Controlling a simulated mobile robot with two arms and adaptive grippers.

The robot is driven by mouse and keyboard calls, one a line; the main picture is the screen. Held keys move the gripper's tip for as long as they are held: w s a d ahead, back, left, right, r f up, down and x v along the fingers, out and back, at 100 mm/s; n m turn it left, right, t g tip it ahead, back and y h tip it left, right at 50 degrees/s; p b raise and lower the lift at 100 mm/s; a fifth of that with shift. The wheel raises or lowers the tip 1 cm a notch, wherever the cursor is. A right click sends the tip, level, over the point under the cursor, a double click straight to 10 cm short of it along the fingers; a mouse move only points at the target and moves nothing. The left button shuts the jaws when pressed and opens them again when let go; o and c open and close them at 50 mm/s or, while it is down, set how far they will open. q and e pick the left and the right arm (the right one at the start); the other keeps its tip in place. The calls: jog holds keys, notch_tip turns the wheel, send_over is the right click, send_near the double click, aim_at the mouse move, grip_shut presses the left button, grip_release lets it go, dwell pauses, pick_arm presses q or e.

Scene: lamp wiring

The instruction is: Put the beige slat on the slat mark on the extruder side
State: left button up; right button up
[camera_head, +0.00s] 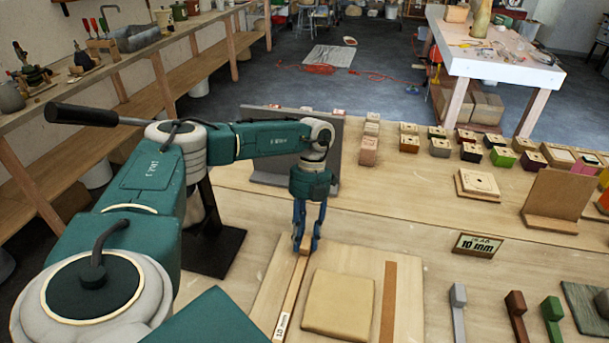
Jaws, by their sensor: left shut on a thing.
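The beige slat (290,298) is a long narrow strip with a white label at its near end. It lies along the left side of a tan slab on a pale board (262,308), or just above the board; I cannot tell whether it touches. My left gripper (306,249) points down and is shut on the far end of the beige slat. A brown strip (388,303) runs along the right side of the slab; I cannot tell if it is a mark or a slat. My right gripper is not in view.
The tan slab (339,305) lies mid-board. A "10 mm" sign (478,246) and several upright-ended sticks (515,314) stand to the right. A grey panel (275,150) stands behind my left arm. Several small coloured blocks line the back. The bench between sign and board is clear.

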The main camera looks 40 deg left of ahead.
pick_arm(q)
jog(key=o, duration=1)
jog(key=shift+c, duration=0.2)
jog(key=shift+r, duration=0.15)
jog(key=shift+w+a+r, duration=0.1)
jog(key=shift+w+r, duration=0.1)
jog(key=shift+r, duration=0.1)
jog(key=b+v, duration=0.3)
jog(key=v, duration=0.8)
jog(key=shift+r, duration=0.1)
